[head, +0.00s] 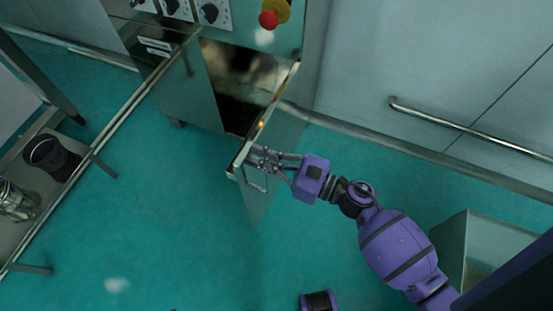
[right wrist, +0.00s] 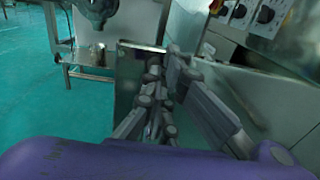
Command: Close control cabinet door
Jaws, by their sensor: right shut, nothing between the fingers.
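The control cabinet door (head: 262,190) stands open, swung out from the cabinet (head: 185,95), whose dark inside shows. A handle (head: 256,183) is on the door near its free edge. My right gripper (head: 258,160) is shut and empty at the door's right-hand face, close to the free edge and handle. I cannot tell whether it touches the door. In the right wrist view the shut fingers (right wrist: 160,95) are in front of a metal panel that looks like the door (right wrist: 127,75).
A red emergency button (head: 269,19) and dials (head: 209,12) are on the panel above the opening. A rail (head: 470,130) runs along the right wall. A table (head: 25,165) with containers stands at left. A metal box (head: 480,245) is at lower right. Green floor left of the door is clear.

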